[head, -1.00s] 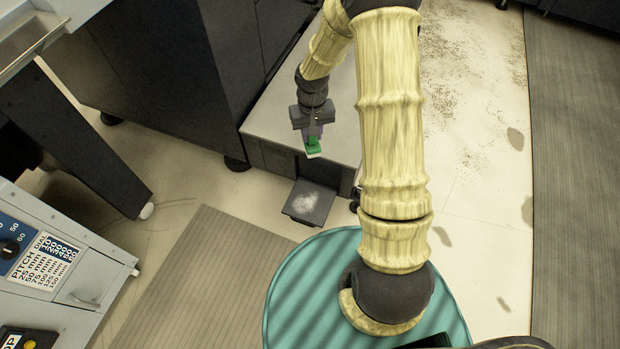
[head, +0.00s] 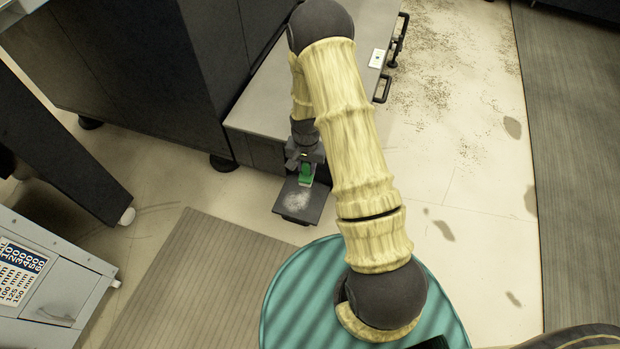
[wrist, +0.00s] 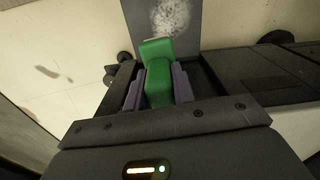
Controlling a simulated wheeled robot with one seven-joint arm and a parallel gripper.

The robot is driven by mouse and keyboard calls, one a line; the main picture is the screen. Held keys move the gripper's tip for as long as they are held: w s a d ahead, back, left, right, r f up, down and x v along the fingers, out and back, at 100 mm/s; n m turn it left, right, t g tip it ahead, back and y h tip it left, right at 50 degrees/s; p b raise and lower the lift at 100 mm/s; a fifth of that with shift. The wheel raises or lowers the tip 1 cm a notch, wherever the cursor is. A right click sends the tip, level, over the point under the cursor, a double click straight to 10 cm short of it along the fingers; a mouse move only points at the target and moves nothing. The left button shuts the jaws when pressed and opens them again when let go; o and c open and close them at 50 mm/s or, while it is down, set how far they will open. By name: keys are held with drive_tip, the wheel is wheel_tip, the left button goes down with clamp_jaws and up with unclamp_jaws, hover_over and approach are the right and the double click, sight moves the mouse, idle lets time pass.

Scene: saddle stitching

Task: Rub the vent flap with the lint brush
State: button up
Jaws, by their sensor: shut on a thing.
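The vent flap (head: 296,207) is a dark, flat plate sticking out low from the front of the grey cabinet, with a pale dusty patch on it. It also shows at the top of the wrist view (wrist: 187,36), beyond the brush. The lint brush (head: 305,174) is green; in the wrist view (wrist: 157,76) it lies between the purple finger pads. My gripper (head: 304,166) is shut on the brush, just above the cabinet-side part of the flap. Whether the brush touches the flap I cannot tell. The brush's underside is hidden.
The low grey cabinet (head: 262,112) has black handles (head: 391,70) on its right side. A round teal striped surface (head: 290,300) lies below my arm. A ribbed mat (head: 185,285) covers floor at lower left. A dark machine leg (head: 70,160) stands at left.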

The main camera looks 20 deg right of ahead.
sight(309, 170)
drive_tip(key=f, duration=0.1)
drive_tip(key=f+m, duration=0.1)
drive_tip(key=f, duration=0.1)
drive_tip(key=shift+s+d, duration=0.1)
drive_tip(key=shift+d, duration=0.3)
